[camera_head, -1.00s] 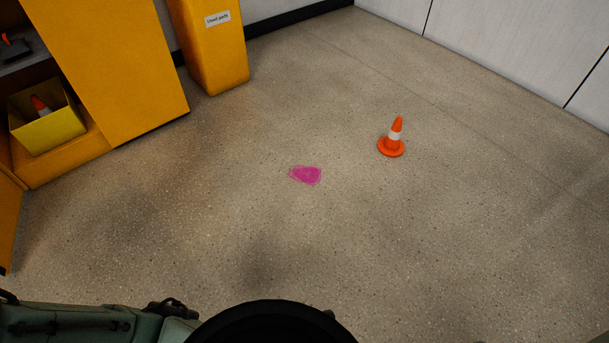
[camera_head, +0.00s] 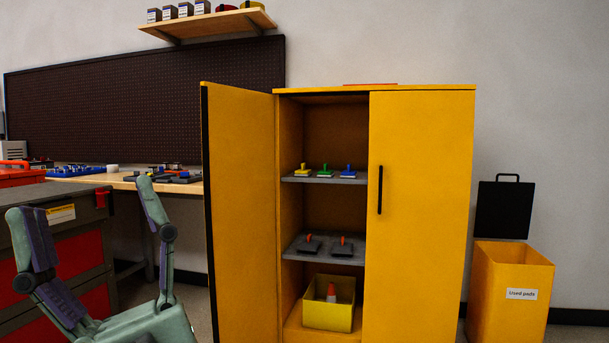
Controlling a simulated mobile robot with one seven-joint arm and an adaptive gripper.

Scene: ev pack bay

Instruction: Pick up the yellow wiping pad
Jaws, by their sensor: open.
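The yellow wiping pad (camera_head: 303,170) sits at the left end of the upper shelf (camera_head: 318,180) inside the yellow cabinet. It is small, with an upright yellow handle. A green pad (camera_head: 325,171) and a blue pad (camera_head: 348,172) stand to its right in a row. The cabinet's left door (camera_head: 240,210) stands open and its right door (camera_head: 420,210) is shut. My gripper (camera_head: 85,200) shows at the lower left with its two fingers spread apart and nothing between them. It is well left of the pad, outside the cabinet and in front of a red tool chest.
Two dark pads with orange handles (camera_head: 328,246) rest on the lower shelf. A yellow box (camera_head: 328,316) holding a cone stands at the cabinet bottom. A "Used pads" bin (camera_head: 510,295) with raised black lid stands right. A cluttered workbench (camera_head: 130,183) is behind the open door.

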